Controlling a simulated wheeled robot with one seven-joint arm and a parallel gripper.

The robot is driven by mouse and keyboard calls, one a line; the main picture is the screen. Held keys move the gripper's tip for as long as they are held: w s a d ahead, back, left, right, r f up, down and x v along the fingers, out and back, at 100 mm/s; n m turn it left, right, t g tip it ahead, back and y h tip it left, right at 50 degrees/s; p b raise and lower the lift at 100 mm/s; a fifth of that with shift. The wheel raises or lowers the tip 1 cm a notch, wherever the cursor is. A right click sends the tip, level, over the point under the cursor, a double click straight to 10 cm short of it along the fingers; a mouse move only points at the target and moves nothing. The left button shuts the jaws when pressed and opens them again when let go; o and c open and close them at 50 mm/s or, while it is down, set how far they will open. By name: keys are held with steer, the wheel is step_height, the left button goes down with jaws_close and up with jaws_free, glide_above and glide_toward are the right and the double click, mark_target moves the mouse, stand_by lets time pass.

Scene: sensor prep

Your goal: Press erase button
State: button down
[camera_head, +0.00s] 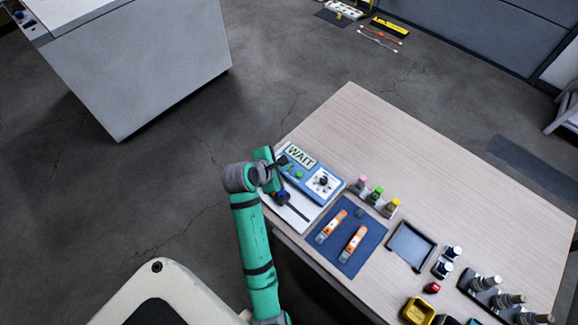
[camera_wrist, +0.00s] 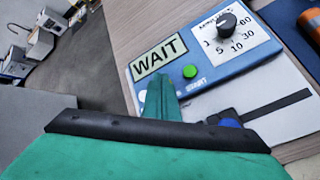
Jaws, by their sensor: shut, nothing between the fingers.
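The blue eraser unit (camera_head: 311,177) lies near the table's left edge. Its display (camera_wrist: 160,56) reads WAIT. No erase label is readable. My gripper (camera_wrist: 160,88) is shut and empty, its tip over the unit's face just below the display and left of the green button. I cannot tell whether it touches the unit.
A dial (camera_wrist: 226,24) marked in minutes is on the unit's right part. A blue mat (camera_head: 348,239) with orange-and-white pieces and several small bottles stand to the right. The table's far middle (camera_head: 420,165) is clear.

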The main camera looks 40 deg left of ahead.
steer(key=shift+w+r, duration=0.1)
steer(key=shift+w, duration=0.05)
steer(key=shift+r, duration=0.1)
steer(key=shift+d+r, duration=0.1)
steer(key=shift+r, duration=0.35)
steer(key=shift+s+a+r, duration=0.2)
steer(key=shift+s, duration=0.1)
steer(key=shift+w+d+r, duration=0.1)
steer(key=shift+r, duration=1.15)
steer(key=shift+w+r, duration=0.1)
steer(key=shift+r, duration=1.15)
steer(key=shift+d, duration=0.1)
steer(key=shift+s+a, duration=0.15)
steer(key=shift+a, duration=0.05)
